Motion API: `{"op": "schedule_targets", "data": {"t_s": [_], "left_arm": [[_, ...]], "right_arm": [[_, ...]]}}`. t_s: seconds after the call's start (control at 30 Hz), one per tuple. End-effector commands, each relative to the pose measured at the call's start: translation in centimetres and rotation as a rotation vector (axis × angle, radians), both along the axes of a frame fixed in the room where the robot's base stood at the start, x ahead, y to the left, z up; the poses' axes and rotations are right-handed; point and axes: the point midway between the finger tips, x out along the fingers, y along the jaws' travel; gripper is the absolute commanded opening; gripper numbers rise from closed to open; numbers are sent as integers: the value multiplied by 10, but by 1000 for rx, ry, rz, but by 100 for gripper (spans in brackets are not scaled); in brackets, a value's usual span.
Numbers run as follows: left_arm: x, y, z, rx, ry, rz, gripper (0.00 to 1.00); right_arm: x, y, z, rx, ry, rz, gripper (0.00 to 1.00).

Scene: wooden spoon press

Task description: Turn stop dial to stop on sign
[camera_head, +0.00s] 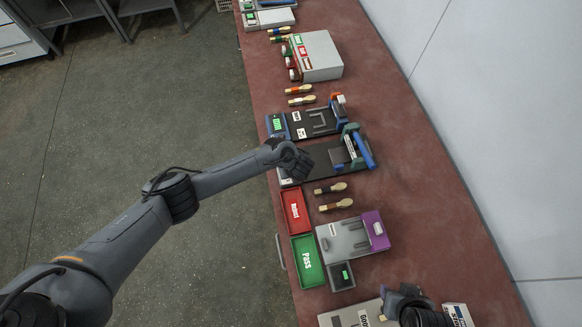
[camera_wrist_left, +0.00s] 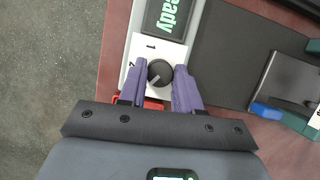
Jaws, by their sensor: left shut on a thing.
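The black round dial (camera_wrist_left: 160,73) sits on a white sign plate (camera_wrist_left: 150,47) on the press unit, seen in the left wrist view. A light pointer mark on the dial points toward the lower left. The sign shows a "1" above the dial and a partly hidden mark at its left; the fingers cover the rest. My left gripper (camera_wrist_left: 160,68) is shut on the dial, its purple fingers at both sides. In the head view my left arm's wrist (camera_head: 285,155) hides the dial. My right gripper (camera_head: 400,297) is at the bottom right, its fingers unclear.
A display (camera_wrist_left: 169,17) reading "Ready" is just above the sign. A black press base (camera_head: 330,160) with a blue-handled press (camera_head: 357,150) lies right of my left gripper. Wooden spoons (camera_head: 335,205), a red tray (camera_head: 295,212) and a green "PASS" tray (camera_head: 308,262) are nearer.

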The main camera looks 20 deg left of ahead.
Motion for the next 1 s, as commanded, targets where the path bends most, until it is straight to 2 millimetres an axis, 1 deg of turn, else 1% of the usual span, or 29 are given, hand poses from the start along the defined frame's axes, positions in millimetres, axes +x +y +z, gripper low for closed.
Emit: {"op": "schedule_targets", "data": {"t_s": [0.03,0.3,0.7,0.73,0.8,0.87,1.0], "left_arm": [[0,-1,2,-1,0,18,3],[0,-1,0,0,0,70,3],[1,0,0,-1,-1,75,3],[1,0,0,-1,-1,75,38],[0,0,0,-1,-1,75,48],[0,0,0,0,0,74,57],[0,0,0,0,0,74,57]], "right_arm": [[0,0,3,1,0,-1,43],[0,2,5,7,0,-4,43],[0,2,5,9,0,-6,43],[0,2,5,9,0,-6,43],[0,2,5,9,0,-6,43],[0,2,5,9,0,-5,43],[0,2,5,7,1,-4,43]]}}
